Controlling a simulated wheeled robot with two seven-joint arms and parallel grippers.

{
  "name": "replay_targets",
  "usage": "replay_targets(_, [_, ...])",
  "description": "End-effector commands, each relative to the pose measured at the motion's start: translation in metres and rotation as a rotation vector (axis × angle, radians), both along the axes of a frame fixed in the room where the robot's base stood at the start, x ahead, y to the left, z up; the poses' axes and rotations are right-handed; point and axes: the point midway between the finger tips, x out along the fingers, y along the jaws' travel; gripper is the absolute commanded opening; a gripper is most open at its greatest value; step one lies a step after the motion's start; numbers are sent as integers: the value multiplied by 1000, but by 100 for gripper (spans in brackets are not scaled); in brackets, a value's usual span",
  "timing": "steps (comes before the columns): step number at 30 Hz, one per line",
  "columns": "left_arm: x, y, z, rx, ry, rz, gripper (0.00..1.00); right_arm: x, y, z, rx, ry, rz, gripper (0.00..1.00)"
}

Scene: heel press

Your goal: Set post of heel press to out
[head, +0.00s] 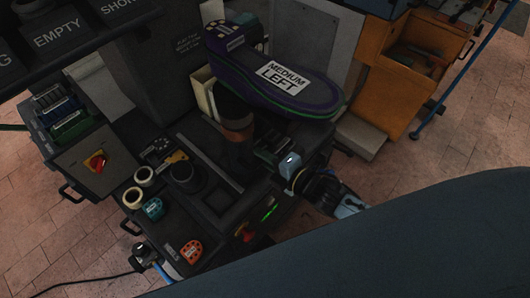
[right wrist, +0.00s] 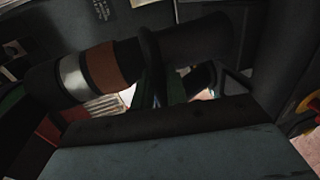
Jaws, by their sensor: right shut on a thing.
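The heel press stands in the middle of the head view. Its post (head: 236,124), dark with a brown band, rises under a purple and green sole marked MEDIUM LEFT (head: 290,84). My right gripper (head: 268,156) reaches in from the lower right, low beside the post, and is shut on it. In the right wrist view the post (right wrist: 102,68) lies across the picture with brown and silver bands, and a dark ring crosses it. The exact contact is dark and partly hidden. My left gripper is not in view.
A black bench top (head: 212,203) in front holds tape rolls (head: 144,176), a teal piece (head: 154,208) and an orange piece (head: 190,250). A grey box with a red knob (head: 96,162) stands left. An orange cabinet (head: 405,70) stands at the right, with open floor before it.

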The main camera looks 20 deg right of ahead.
Motion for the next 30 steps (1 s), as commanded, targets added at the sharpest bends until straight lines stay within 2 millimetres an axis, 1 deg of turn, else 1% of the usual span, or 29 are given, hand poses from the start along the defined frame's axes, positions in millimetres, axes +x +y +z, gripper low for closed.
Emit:
replay_targets(5, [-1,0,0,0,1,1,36,-3,-1,-2,-2,4,-1,0])
replay_targets(6, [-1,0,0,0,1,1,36,-3,-1,-2,-3,5,-1,16])
replay_targets(10, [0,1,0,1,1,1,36,-2,-1,-2,-2,4,-1,33])
replay_targets(20, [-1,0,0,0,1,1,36,-4,-2,-1,-1,4,-1,33])
replay_targets(23, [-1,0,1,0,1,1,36,-11,-6,1,-1,4,-1,33])
replay_targets(26, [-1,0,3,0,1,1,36,-25,-12,4,-2,6,-1,33])
replay_targets(30, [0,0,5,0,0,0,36,-51,-25,10,-2,7,-1,33])
